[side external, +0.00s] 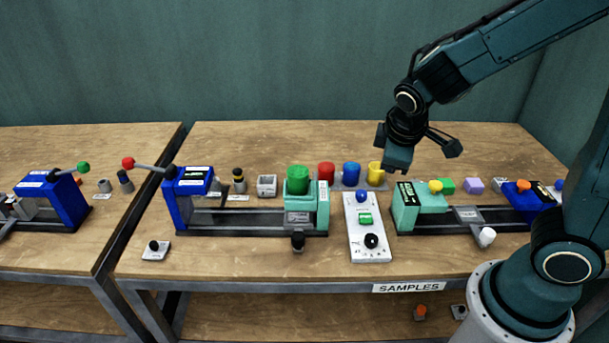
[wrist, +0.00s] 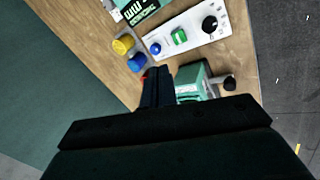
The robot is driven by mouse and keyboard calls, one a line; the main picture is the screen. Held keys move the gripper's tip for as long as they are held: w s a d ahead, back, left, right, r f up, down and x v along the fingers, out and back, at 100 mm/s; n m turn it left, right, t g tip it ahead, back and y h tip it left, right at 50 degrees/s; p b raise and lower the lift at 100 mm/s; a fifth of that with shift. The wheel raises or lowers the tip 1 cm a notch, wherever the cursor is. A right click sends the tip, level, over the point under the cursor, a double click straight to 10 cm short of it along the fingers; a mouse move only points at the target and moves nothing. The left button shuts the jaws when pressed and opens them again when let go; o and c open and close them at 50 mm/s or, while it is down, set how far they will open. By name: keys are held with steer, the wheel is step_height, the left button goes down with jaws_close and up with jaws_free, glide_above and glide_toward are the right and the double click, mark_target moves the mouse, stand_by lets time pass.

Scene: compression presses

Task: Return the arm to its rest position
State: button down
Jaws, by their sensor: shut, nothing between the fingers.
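My gripper (side external: 396,170) hangs above the back of the workbench (side external: 240,135), near the yellow cylinder (side external: 376,173). In the wrist view its fingers (wrist: 157,85) are together with nothing between them. The fingertips point toward the bench and appear apart from everything on it. The arm reaches in from the right, bent at the wrist. The wrist body covers the lower part of the wrist view.
Red (side external: 326,173), blue (side external: 351,173) and yellow cylinders stand in a grey rack. Space above the bench is free.

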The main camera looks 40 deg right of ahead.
steer(key=s+a+r+m+t+y, duration=0.1)
steer(key=s+a+r+m+y, duration=0.1)
steer(key=s+r, duration=0.3)
steer(key=s+a+r+m+t+y, duration=0.1)
steer(key=s+a+r+m+y, duration=0.1)
steer(key=s+r, duration=0.4)
steer(key=shift+s+r+m+t, duration=0.3)
steer(key=shift+s+m, duration=0.3)
steer(key=shift+s, duration=0.45)
steer(key=c, duration=2.2)
jaws_free()
